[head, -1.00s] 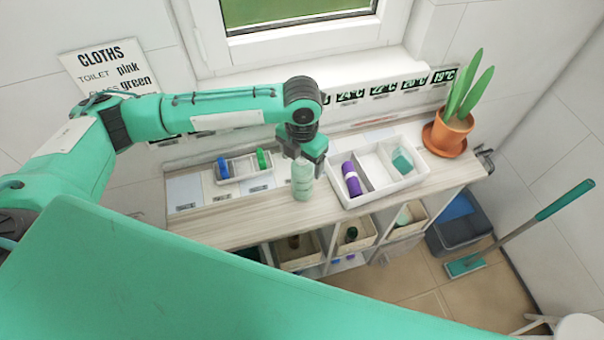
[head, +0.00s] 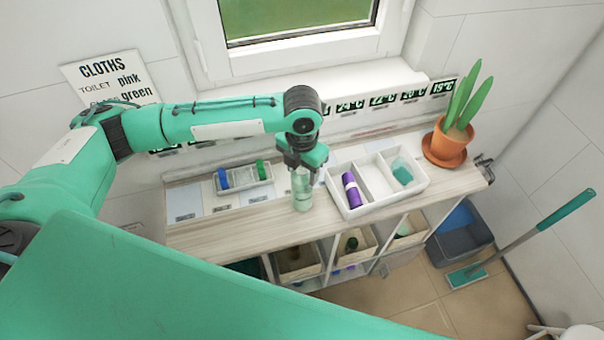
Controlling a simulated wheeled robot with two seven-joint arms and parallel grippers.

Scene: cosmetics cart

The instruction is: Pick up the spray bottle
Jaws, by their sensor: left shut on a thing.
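The spray bottle (head: 302,194) is pale green and stands upright at the front of the wooden cart top, left of the white divided tray. My left gripper (head: 301,169) points down over it and is shut on its upper part, which the fingers partly hide. The bottle's base looks to be at the cart top; I cannot tell whether it touches. My right gripper is not in view.
The white divided tray (head: 419,185) holds a purple bottle (head: 352,189) and a teal item (head: 402,171). A small tray (head: 246,183) with blue and green items sits behind left. A potted plant (head: 447,147) stands at the right end. The cart top's left front (head: 215,232) is clear.

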